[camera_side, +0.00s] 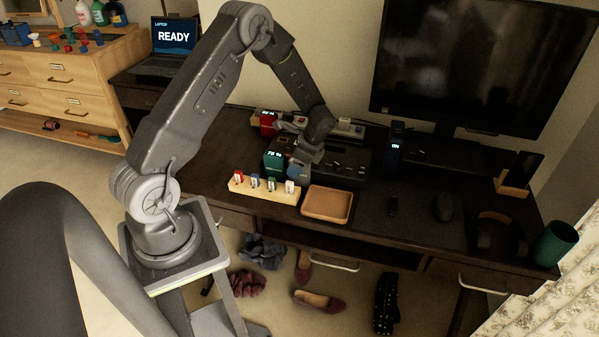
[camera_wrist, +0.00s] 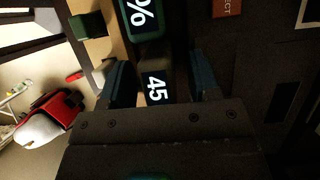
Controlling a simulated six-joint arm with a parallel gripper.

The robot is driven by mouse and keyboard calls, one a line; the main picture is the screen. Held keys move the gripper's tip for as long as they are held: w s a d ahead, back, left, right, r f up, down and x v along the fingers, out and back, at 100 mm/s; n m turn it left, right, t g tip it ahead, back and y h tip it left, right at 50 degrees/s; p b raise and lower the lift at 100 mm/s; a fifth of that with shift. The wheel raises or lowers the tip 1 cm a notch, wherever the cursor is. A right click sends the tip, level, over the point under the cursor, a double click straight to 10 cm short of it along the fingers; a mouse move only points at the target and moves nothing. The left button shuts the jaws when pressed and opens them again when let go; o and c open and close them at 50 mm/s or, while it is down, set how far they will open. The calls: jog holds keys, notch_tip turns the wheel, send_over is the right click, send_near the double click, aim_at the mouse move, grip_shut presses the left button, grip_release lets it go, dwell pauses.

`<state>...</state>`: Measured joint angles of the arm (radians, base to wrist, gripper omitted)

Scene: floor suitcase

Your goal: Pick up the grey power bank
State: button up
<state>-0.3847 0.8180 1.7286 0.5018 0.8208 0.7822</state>
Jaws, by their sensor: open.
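In the wrist view, a dark grey power bank (camera_wrist: 155,88) with a white "45" on its display stands between the two blue fingers of my gripper (camera_wrist: 158,66). The fingers are apart, one on each side of it; I cannot tell whether either touches it. In the side view my gripper (camera_side: 302,168) is low over the desk, just right of a green power bank (camera_side: 274,161) reading about 75. The green power bank (camera_wrist: 140,18), showing "%", lies just beyond the grey one in the wrist view.
A wooden rack with several small drives (camera_side: 262,192) and an empty wooden tray (camera_side: 328,218) lie in front. A red device (camera_side: 268,122) stands behind. A dark box (camera_side: 348,160) and a lit dark device (camera_side: 393,150) are to the right. The desk's right-middle has free room.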

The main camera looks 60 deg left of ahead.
jog(key=shift+f, duration=0.1)
jog(key=shift+c, duration=0.2)
grip_shut()
dwell(0.5)
notch_tip(320, 180, up, 18)
dwell(0.5)
